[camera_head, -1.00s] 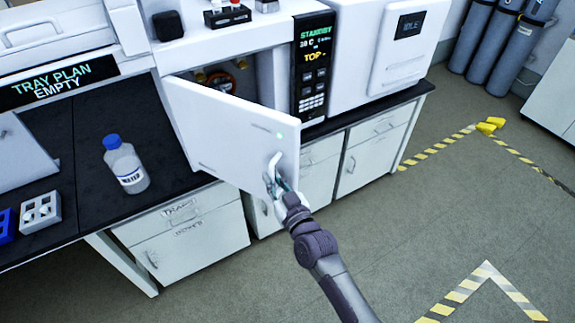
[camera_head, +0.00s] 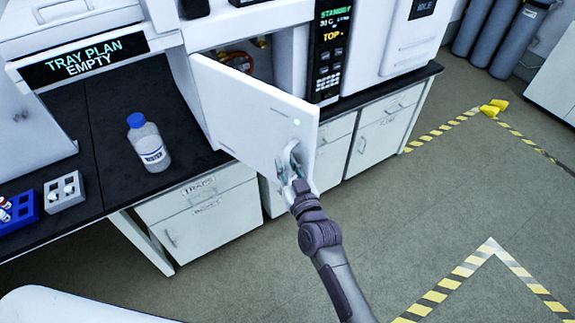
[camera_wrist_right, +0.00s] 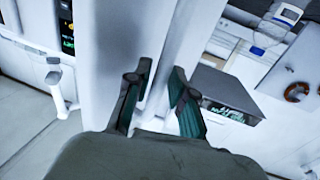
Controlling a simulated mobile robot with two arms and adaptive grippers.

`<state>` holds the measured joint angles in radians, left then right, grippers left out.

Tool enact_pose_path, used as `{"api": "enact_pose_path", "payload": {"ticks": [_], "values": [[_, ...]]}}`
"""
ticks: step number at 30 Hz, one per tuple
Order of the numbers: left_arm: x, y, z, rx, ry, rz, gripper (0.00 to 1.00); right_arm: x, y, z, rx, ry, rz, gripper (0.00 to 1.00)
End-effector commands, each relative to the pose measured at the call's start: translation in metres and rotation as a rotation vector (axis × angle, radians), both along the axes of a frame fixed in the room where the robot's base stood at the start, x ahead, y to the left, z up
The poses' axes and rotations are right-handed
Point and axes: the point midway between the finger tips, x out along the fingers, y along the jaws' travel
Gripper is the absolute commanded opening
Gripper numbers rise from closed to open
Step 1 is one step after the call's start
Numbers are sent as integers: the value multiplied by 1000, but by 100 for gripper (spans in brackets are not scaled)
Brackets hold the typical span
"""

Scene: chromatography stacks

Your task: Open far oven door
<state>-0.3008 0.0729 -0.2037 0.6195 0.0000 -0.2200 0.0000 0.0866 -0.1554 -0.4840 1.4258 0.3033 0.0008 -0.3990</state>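The white oven door (camera_head: 255,115) stands partly open in the head view, hinged on its left side and swung out over the bench front. A curved handle (camera_head: 294,150) is near its free right edge. My right gripper (camera_head: 293,172) is at this handle. In the right wrist view its two dark fingers (camera_wrist_right: 157,100) stand on either side of a white upright part, seemingly the handle, and look closed around it; the contact is partly hidden. The oven's inside (camera_head: 245,58) shows behind the door, with a round orange-brown part. My left gripper is not in view.
A blue-capped bottle (camera_head: 149,145) stands on the black bench (camera_head: 110,125) left of the door. Blue and grey racks (camera_head: 64,191) are at the left. The control panel (camera_head: 329,50) is right of the opening. Open floor lies at the right, with striped tape.

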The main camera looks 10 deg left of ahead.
Motion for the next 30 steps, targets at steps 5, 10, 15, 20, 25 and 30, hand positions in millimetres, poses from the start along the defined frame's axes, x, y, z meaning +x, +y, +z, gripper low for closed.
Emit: {"api": "enact_pose_path", "payload": {"ticks": [5, 10, 15, 20, 25, 30], "values": [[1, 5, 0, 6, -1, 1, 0, 0, 0, -1, -1, 3, 0, 39], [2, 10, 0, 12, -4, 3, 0, -1, -1, -2, -2, 5, -1, 39], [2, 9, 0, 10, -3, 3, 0, -12, -7, -3, -2, 6, -1, 39], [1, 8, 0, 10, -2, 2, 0, -41, -22, -4, -4, 5, 0, 39], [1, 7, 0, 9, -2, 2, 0, -73, -39, -3, -2, 6, 0, 39], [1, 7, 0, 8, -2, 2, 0, -96, -52, -3, -4, 5, 0, 39]]}}
